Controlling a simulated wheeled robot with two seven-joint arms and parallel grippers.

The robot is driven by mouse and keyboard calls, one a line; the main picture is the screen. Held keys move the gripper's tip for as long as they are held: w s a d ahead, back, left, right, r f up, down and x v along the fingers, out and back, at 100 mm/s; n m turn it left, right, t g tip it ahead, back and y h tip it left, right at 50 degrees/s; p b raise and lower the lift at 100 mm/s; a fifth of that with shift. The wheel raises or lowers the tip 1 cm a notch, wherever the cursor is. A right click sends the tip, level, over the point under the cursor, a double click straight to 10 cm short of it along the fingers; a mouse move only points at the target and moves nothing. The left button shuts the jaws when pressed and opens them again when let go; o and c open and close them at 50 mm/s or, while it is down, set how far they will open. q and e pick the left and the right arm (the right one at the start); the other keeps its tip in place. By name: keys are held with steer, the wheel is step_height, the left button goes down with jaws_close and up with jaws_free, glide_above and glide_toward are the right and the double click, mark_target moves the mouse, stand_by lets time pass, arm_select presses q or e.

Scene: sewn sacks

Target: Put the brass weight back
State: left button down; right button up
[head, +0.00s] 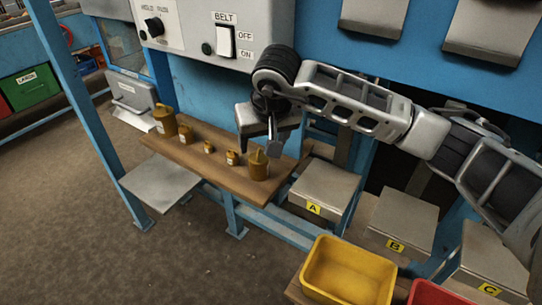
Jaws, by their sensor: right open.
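Several brass weights with knobs stand in a row on a brown wooden shelf (190,160). The tallest weight (165,121) is at the left end, followed by a smaller one (186,134), the smallest (208,147) and another small one (232,158). A larger weight (259,171) stands at the right end. My right gripper (267,142) is open, pointing down just above and beside this right-end weight; I cannot tell whether they touch. No weight shows between its fingers. My left gripper is out of view.
A bare grey metal plate (160,182) sits in front of the shelf's left part. A yellow bin (350,268) is in front. The BELT switch panel (265,25) hangs above.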

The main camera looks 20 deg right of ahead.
steer(key=s+a+f+m+g+y, duration=0.25)
steer(key=s+a+y, duration=0.25)
steer(key=a, duration=0.3)
steer(key=s+a+f+m+g+y, duration=0.25)
steer(key=s+a+y, duration=0.2)
steer(key=a, duration=0.25)
steer(key=s+a+r+m+t+y, duration=0.1)
steer(key=s+a+r+m+y, duration=0.45)
steer(key=m+y, duration=0.4)
steer(key=w+d+f+m+t+h, duration=0.1)
steer(key=d+m+t+h, duration=0.3)
steer(key=m, duration=0.7)
steer(key=w+d+f+m+t+h, duration=0.1)
steer(key=w+d+m+t, duration=0.1)
steer(key=m+t, duration=0.65)
steer(key=w+d+f+m+t+h, duration=0.1)
steer(key=d+f+m+t+h, duration=0.15)
steer(key=m, duration=1.05)
steer(key=s+d+f+m+g+h, duration=0.2)
steer(key=s+d+f+m+h, duration=0.2)
steer(key=f+m, duration=0.5)
steer(key=s+d+f+m+g+h, duration=0.3)
steer(key=s+d+f+m, duration=0.4)
steer(key=f+m, duration=0.3)
steer(key=s+m+h, duration=0.1)
steer(key=m, duration=0.2)
steer(key=shift+f, duration=0.25)
